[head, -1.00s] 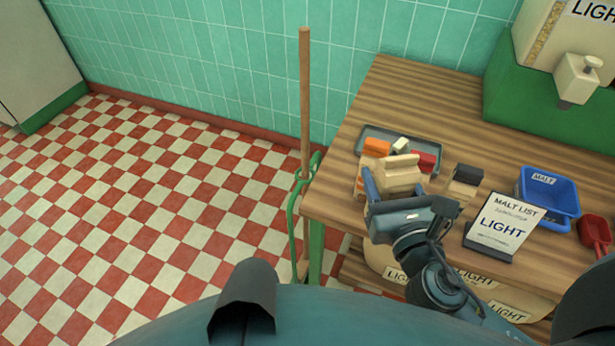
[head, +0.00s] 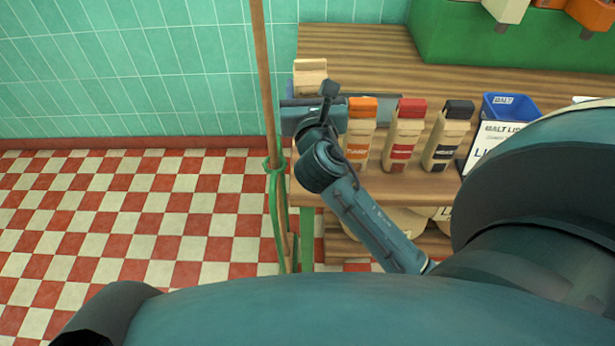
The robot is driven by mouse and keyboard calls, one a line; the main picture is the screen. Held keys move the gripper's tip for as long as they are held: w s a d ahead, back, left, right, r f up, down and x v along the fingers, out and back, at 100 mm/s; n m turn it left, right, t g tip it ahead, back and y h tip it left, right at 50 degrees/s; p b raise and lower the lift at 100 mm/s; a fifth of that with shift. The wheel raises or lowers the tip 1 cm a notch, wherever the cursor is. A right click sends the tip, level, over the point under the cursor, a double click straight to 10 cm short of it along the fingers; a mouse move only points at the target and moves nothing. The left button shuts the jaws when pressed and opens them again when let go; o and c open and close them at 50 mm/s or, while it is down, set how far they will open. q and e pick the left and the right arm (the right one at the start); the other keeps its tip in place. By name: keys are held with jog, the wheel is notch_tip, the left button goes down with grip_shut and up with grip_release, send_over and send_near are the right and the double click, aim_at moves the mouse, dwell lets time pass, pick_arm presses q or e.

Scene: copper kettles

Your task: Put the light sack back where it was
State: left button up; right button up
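In the head view, a sack with a cream top (head: 310,72), which I take to be the light sack, is at the back left of the wooden table, left of the orange-topped sack. Its label is hidden. My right gripper (head: 311,92) reaches over the table's left end, with a blue finger along the sack's left side. It appears shut on the sack, though its wrist hides the lower part. I cannot tell whether the sack touches the table. My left gripper is out of view.
An orange-topped sack (head: 360,133), a red-topped sack (head: 404,134) and a black-topped sack (head: 448,135) stand in a row on the table (head: 345,45). A grey tray (head: 388,120) is behind them. A broom handle (head: 265,90) stands left of the table. A blue bin (head: 510,106) is at right.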

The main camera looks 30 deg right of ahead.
pick_arm(q)
jog(key=b, duration=0.1)
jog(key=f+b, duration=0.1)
jog(key=b, duration=0.1)
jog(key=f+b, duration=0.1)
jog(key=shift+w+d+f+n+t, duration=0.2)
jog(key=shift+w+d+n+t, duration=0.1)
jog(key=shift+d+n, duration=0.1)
pick_arm(e)
notch_tip(320, 180, down, 12)
jog(key=w+d+h, duration=0.1)
jog(key=shift+w+d+r+m+g, duration=0.2)
jog(key=shift+d+r+m+g, duration=0.1)
jog(key=shift+m+g, duration=0.1)
jog(key=shift+f, duration=0.1)
jog(key=shift+f+b, duration=0.15)
jog(key=shift+b, duration=0.15)
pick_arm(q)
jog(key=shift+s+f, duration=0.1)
pick_arm(e)
jog(key=o, duration=1.1)
jog(key=shift+o, duration=0.2)
